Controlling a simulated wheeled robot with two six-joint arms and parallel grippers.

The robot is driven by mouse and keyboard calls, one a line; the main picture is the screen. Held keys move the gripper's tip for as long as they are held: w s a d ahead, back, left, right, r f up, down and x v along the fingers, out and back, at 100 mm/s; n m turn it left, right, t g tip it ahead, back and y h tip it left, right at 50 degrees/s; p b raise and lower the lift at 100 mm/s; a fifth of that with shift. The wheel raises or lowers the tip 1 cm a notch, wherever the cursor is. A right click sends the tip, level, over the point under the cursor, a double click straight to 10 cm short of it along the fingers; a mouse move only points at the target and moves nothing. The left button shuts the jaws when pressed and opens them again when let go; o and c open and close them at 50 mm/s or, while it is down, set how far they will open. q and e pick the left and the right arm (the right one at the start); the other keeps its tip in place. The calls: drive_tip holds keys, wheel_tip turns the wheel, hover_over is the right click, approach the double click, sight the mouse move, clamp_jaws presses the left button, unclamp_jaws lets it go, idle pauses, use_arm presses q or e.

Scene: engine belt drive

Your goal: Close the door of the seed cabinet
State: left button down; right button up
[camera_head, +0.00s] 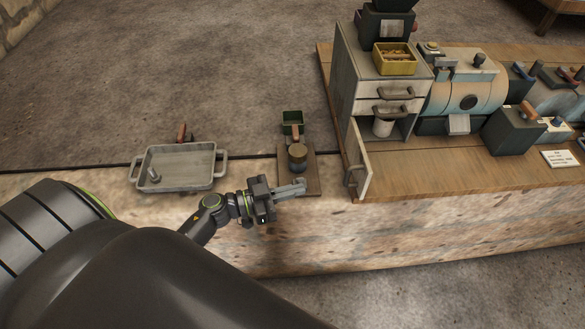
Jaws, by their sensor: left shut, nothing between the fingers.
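The seed cabinet (346,87) is a grey-white box with drawers in its upper part, standing at the left end of the wooden board. Its door (364,165) is swung wide open toward the front, hinged at the cabinet's left side, with a handle (350,177) on its left-facing side. A white cup-like thing (383,127) shows inside the open lower compartment. My right gripper is not in view.
A grey metal tray (180,168) with two handles lies at the left. A small board (312,179) carries a round weight (297,153) and a green box (292,117). A yellow box (394,67) sits on the cabinet. A blue drum machine (465,85) stands to the right.

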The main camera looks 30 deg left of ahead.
use_arm(q)
drive_tip(key=x, duration=1)
drive_tip(key=shift+w+d+p, duration=0.2)
drive_tip(key=shift+d+p, duration=0.05)
drive_tip(key=shift+p, duration=0.2)
